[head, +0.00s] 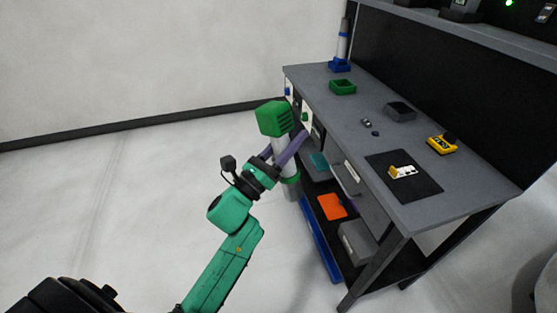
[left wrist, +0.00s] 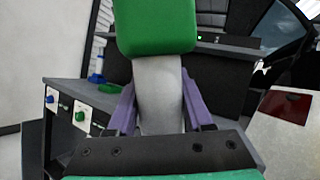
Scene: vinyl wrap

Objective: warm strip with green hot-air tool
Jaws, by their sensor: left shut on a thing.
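The green hot-air tool (head: 272,119) has a green block-shaped head and a pale body, with a green band low on it. My left gripper (head: 285,150) is shut around the pale body and holds the tool up in front of the workbench's left end. In the left wrist view the green head (left wrist: 155,27) stands above the purple fingers of the left gripper (left wrist: 158,108), with the grey body between them. A small white piece with a yellow part (head: 403,171) lies on a dark mat (head: 383,162) on the bench; I cannot tell whether it is the strip. My right gripper is not in view.
The grey workbench (head: 440,195) also carries a green holder (head: 343,87), a blue holder (head: 341,66) with a tool upright, a dark tray (head: 400,109) and a yellow device (head: 441,145). An orange item (head: 331,206) lies on the lower shelf. Floor at left is clear.

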